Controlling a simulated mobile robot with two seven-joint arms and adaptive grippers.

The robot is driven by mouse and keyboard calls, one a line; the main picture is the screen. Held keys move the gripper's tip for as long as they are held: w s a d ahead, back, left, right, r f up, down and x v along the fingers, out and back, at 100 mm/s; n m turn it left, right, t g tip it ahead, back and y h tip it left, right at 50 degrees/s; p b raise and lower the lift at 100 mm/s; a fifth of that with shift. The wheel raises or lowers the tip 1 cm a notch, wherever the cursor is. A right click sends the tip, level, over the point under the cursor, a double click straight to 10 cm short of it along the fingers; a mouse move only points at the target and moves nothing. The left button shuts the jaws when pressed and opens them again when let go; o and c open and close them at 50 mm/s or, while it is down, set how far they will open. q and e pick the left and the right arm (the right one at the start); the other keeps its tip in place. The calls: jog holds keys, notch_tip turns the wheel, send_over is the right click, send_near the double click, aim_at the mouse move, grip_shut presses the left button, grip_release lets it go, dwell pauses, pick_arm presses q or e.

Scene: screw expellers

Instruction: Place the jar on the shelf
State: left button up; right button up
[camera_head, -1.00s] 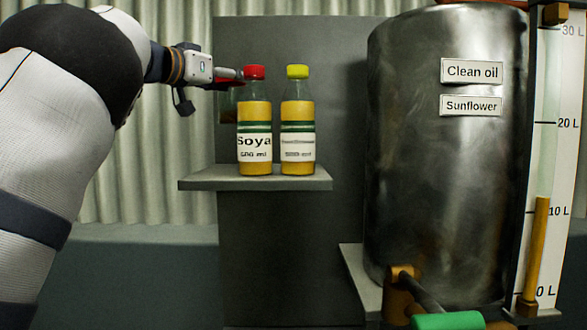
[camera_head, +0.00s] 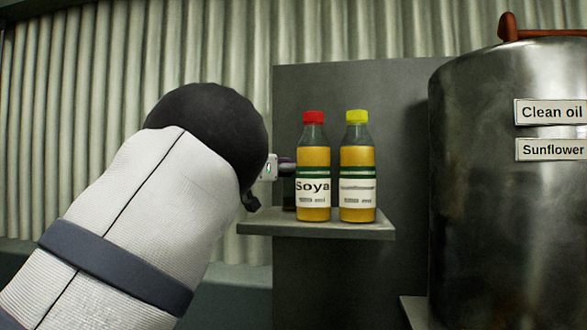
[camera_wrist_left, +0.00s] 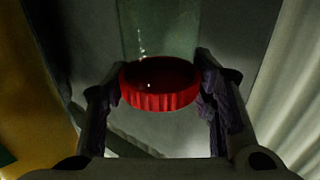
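My left gripper (camera_wrist_left: 160,88) has a finger against each side of the lid. In the head view the gripper is mostly hidden behind my arm and the bottle. My right gripper is not in view.
A Soya bottle (camera_head: 313,170) with a red cap and a yellow-capped bottle (camera_head: 357,170) stand side by side on the shelf, close to the jar. A large metal tank (camera_head: 480,200) stands to the right. A little shelf is bare at both ends.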

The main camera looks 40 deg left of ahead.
pick_arm(q)
jog(key=shift+o, duration=0.7)
jog(key=shift+s+r, duration=0.1)
jog(key=s, duration=1.1)
jog(key=shift+s+a, duration=0.35)
